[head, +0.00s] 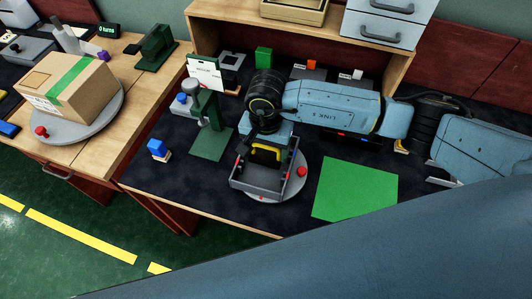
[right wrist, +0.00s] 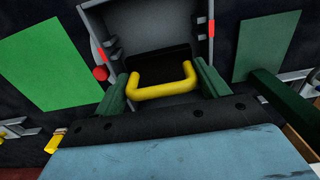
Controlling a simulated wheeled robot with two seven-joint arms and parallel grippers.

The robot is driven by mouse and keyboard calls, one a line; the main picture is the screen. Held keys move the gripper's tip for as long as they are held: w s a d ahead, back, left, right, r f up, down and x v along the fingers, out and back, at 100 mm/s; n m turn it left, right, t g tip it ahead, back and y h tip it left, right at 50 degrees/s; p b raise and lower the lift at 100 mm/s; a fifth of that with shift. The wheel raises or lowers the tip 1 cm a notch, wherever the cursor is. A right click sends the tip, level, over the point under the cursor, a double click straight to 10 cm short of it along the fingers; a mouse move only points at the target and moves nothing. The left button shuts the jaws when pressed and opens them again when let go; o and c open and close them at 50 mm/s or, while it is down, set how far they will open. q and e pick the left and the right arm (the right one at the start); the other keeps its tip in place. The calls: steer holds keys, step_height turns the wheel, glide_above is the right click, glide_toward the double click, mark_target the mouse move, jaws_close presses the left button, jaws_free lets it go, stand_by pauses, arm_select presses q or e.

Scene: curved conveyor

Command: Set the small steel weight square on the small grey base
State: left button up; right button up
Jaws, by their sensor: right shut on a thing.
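My right gripper (head: 266,143) is above a grey walled box (head: 262,186) with small red marks on its sides. The box stands on a round grey turntable (head: 294,186) with a red knob. In the right wrist view the two green fingers (right wrist: 163,82) are shut on a yellow handle (right wrist: 163,93) that spans between them. The handle also shows in the head view (head: 266,154). A dark area lies behind the handle; I cannot tell whether it is the steel weight's body or the box's inside. The small grey base is not clearly told apart. My left gripper is not in view.
A green mat (head: 355,190) lies right of the turntable. Shelving with drawers (head: 385,25) stands behind. A cardboard box (head: 66,82) sits on the left table.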

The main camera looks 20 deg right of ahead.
steer(key=shift+f, duration=1.3)
steer(key=shift+f, duration=0.1)
steer(key=o, duration=1.1)
step_height(320, 180, up, 12)
steer(key=shift+r, duration=0.1)
